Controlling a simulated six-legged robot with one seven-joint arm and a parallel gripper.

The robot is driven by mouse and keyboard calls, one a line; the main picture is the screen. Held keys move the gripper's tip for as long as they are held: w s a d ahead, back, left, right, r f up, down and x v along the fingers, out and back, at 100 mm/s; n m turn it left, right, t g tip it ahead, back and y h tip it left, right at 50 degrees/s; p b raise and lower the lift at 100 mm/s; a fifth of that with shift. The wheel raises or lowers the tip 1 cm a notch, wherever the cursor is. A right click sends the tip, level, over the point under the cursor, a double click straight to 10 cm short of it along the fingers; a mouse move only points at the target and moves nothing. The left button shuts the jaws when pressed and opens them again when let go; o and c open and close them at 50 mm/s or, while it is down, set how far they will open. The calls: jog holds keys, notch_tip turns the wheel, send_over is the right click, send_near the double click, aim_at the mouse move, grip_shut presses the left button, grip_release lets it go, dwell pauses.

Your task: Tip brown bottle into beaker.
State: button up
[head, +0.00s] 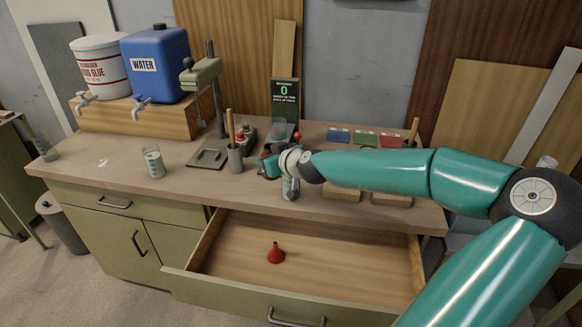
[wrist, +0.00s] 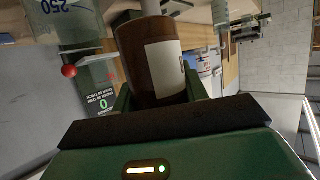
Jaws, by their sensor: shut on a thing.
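The brown bottle (wrist: 155,62), with a white label, is between my gripper's fingers in the wrist view, with its narrow pale end toward the top edge. The wrist picture appears upside down, so the bottle looks tipped neck-down. My gripper (wrist: 158,98) is shut on it; in the head view my gripper (head: 270,166) is above the bench's front part, and the bottle is mostly hidden. A clear beaker marked 250 (wrist: 66,22) is beside the bottle in the wrist view. Clear glass (head: 290,188) shows below my wrist in the head view. I cannot see any stream.
Another glass beaker (head: 153,162) stands on the left of the bench (head: 110,178). A grey pot (head: 235,160) and a metal stand (head: 212,158) are left of my gripper.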

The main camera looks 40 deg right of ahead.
aim_at(267, 145)
jog(key=shift+r, duration=2)
